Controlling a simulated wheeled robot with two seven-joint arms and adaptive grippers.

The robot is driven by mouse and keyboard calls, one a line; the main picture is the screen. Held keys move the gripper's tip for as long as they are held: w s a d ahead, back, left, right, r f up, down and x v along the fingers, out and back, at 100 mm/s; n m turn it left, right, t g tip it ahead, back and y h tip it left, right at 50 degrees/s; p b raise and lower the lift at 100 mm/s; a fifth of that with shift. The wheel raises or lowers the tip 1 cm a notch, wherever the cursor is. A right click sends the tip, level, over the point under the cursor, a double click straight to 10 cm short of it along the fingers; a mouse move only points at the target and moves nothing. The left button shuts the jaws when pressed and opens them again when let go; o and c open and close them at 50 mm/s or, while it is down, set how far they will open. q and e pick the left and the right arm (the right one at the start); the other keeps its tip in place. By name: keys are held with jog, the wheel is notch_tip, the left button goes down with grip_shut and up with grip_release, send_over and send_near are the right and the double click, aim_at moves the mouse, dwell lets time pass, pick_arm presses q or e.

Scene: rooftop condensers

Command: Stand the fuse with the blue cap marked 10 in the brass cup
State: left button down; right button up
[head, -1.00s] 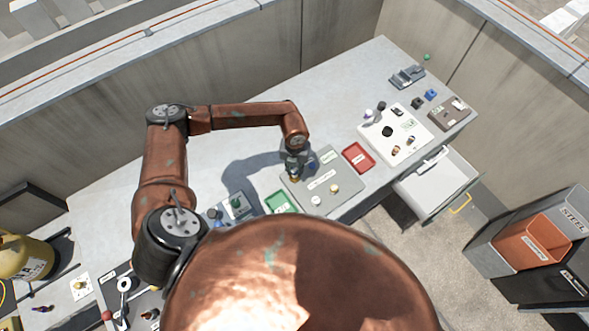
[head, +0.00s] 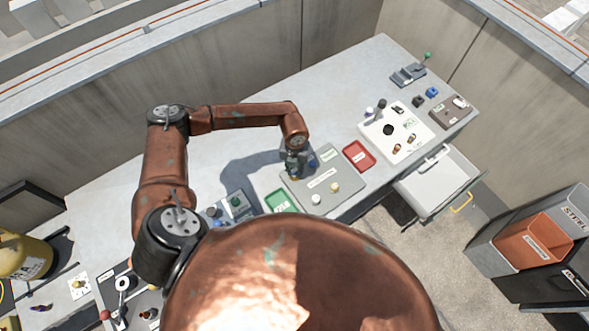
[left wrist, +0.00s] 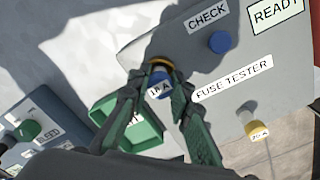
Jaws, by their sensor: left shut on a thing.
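My left gripper (head: 293,168) is over the left part of the grey fuse tester plate (head: 345,196). In the left wrist view its fingers (left wrist: 158,100) are shut on a fuse with a blue cap (left wrist: 160,82). The cap's label ends in A; its number is hard to read. The brass cup (left wrist: 162,62) shows as a ring just beyond the cap. The fuse's lower end is hidden, so I cannot tell whether it is inside the cup. My right gripper is not in view.
The plate has a blue button (left wrist: 220,42) by CHECK and a yellow-capped fuse (left wrist: 258,131). A green tray (head: 281,201) and red tray (head: 359,156) flank the plate. A white board (head: 395,125) with small parts lies right. An open drawer (head: 437,187) juts from the front.

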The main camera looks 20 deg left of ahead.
pick_arm(q)
jog(key=c, duration=1.7)
grip_release()
notch_tip(320, 180, up, 12)
jog(key=shift+a, duration=0.1)
